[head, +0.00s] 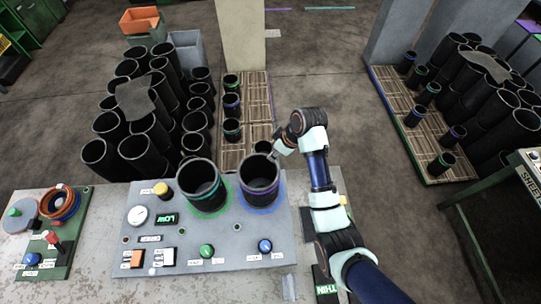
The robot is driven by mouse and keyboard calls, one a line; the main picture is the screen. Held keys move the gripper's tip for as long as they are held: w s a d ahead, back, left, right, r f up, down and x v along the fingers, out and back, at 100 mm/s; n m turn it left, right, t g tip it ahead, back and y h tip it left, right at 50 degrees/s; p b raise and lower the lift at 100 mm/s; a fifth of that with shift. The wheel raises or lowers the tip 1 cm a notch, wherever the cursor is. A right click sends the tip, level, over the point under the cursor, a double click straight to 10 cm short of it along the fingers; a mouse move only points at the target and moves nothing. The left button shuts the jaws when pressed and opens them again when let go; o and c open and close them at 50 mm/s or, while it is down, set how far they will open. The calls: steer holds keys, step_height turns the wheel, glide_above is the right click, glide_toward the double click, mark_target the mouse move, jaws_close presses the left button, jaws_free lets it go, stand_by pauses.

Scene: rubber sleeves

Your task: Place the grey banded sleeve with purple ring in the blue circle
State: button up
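A dark sleeve with a grey band near its top and a purple ring lower down (260,183) stands upright at the blue circle (262,208) on the grey panel. The circle shows around its base; I cannot tell whether the base touches the panel. My gripper (274,157) is at the upper right rim of this sleeve. Its fingers are small and partly hidden, so I cannot tell whether they are closed on the rim. A second, larger dark sleeve (205,190) stands in the green circle (209,214) to the left.
The panel (190,265) carries a gauge, a LOW display, knobs and switches. Behind it, a wooden pallet (257,98) holds several ringed sleeves. Many dark sleeves (140,146) crowd the left. Another pallet (408,139) with sleeves lies at right. Floor between the pallets is clear.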

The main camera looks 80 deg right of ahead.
steer(key=v, duration=0.5)
steer(key=shift+s+r, duration=0.1)
steer(key=shift+r, duration=0.2)
steer(key=shift+a, duration=0.1)
steer(key=w+a+r+n+t+h, duration=0.1)
steer(key=w+a+r+t, duration=0.15)
steer(key=w+a, duration=1)
steer(key=w+a+r+t, duration=0.1)
steer(key=a+r, duration=0.3)
steer(key=a, duration=0.6)
steer(key=w+a+r+n+t+y, duration=0.1)
steer(key=a+r+t, duration=0.2)
steer(key=a, duration=0.7)
steer(key=w+a+r+n+t+y, duration=0.1)
steer(key=a+r, duration=0.4)
steer(key=a, duration=0.6)
steer(key=shift+w+r+t, duration=0.2)
steer(key=shift+w+t, duration=0.25)
steer(key=shift+w, duration=0.1)
steer(key=shift+a, duration=0.2)
